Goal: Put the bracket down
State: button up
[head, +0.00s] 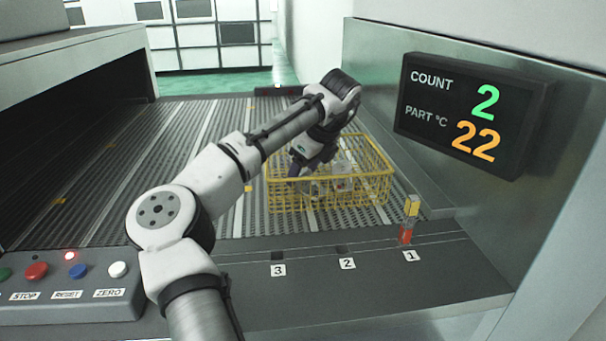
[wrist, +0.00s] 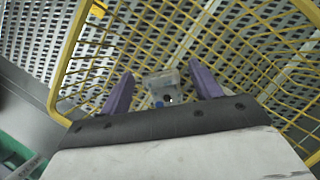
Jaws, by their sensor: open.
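The yellow wire basket (head: 328,208) stands on the slatted conveyor in the head view, and its wires surround my gripper in the wrist view (wrist: 65,75). My gripper (head: 299,174) reaches down into the basket's left part. In the wrist view its two purple fingers (wrist: 161,70) are apart. A pale grey metal bracket (wrist: 163,80) with a dark hole and a blue spot shows between them, with a gap on each side. In the head view, pale castings (head: 343,184) lie in the basket, partly hidden by wires and my gripper.
A display (head: 470,115) on the right wall reads COUNT 2 and PART °C 22. A red and yellow post (head: 408,220) stands by label 1 on the front ledge. A button panel (head: 70,283) is at lower left. The conveyor left of the basket is clear.

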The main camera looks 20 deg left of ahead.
jog(key=v, duration=1.1)
jog(key=shift+b, duration=0.4)
jog(key=shift+w+f, duration=0.1)
